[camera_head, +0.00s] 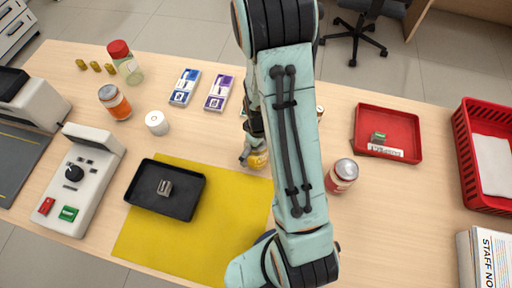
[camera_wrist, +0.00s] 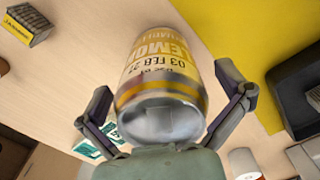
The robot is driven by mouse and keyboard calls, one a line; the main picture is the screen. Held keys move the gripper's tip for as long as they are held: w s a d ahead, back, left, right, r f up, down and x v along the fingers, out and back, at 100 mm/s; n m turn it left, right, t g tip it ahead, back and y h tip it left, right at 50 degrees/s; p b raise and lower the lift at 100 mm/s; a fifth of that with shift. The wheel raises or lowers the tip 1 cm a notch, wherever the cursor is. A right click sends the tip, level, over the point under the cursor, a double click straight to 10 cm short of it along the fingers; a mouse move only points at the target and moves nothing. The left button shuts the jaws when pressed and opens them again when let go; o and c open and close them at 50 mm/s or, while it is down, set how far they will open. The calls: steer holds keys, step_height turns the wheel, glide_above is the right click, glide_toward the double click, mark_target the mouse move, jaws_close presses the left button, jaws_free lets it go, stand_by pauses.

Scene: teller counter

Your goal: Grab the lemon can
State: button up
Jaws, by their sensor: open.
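The lemon can (camera_wrist: 158,75) is yellow and silver, with "LEMON" and a date printed upside down in the wrist view. It stands between the two spread fingers of my gripper (camera_wrist: 172,98), with a visible gap on the right side. In the head view the can (camera_head: 258,159) shows only in part, beside my gripper (camera_head: 250,152), at the upper right edge of the yellow mat (camera_head: 190,240). My arm hides part of it. My gripper is open.
A red and silver can (camera_head: 342,176) stands right of my arm. A black tray (camera_head: 138,193) holding a small metal block lies on the mat. A red tray (camera_head: 368,120) and red basket (camera_head: 465,150) are at right. Jars (camera_head: 115,102) and a white roll (camera_head: 157,123) stand left.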

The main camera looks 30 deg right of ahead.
steer(key=c, duration=1.2)
